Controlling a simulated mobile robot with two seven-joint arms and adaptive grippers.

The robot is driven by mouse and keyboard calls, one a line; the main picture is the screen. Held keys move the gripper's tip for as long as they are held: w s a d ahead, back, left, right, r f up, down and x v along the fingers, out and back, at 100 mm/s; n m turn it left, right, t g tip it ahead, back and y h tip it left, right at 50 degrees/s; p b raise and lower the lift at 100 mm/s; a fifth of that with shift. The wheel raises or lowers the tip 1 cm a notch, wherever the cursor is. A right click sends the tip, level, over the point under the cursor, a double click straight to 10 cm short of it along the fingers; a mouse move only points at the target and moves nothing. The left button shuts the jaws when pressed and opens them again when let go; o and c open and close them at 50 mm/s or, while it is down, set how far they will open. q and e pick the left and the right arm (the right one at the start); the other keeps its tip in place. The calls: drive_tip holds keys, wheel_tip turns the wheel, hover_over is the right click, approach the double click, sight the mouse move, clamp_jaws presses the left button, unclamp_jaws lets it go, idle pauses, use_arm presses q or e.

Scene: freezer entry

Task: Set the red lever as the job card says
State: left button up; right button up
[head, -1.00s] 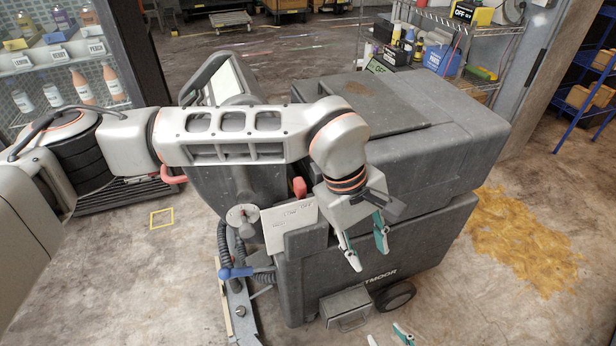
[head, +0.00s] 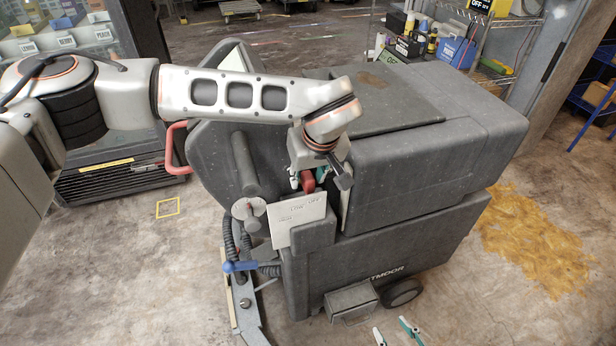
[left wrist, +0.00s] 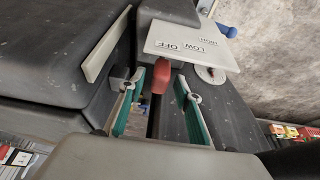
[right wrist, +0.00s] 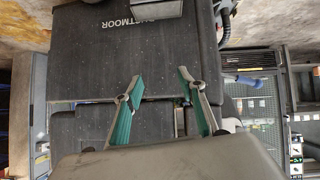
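The red lever (head: 308,181) stands behind a pale label plate (head: 300,222) on the grey floor machine (head: 400,235). In the left wrist view the lever (left wrist: 162,77) shows between the fingers of my left gripper (left wrist: 158,92), which are apart with a gap on both sides. The plate (left wrist: 190,45) reads HIGH, LOW and OFF there; the lever is nearest the OFF end, but its exact setting I cannot tell. My left gripper (head: 307,180) is around the lever in the head view. My right gripper (head: 395,333) is open and empty, low in front of the machine.
A small sign (head: 410,46) reading OFF stands on the back shelf; I cannot tell whether it is the job card. A blue-handled part (head: 238,267) and hoses are below the plate. A yellow spill (head: 530,240) lies right of the machine. The floor at left front is clear.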

use_arm(q)
drive_tip(key=shift+w+f, duration=0.15)
drive_tip(key=shift+f, duration=0.2)
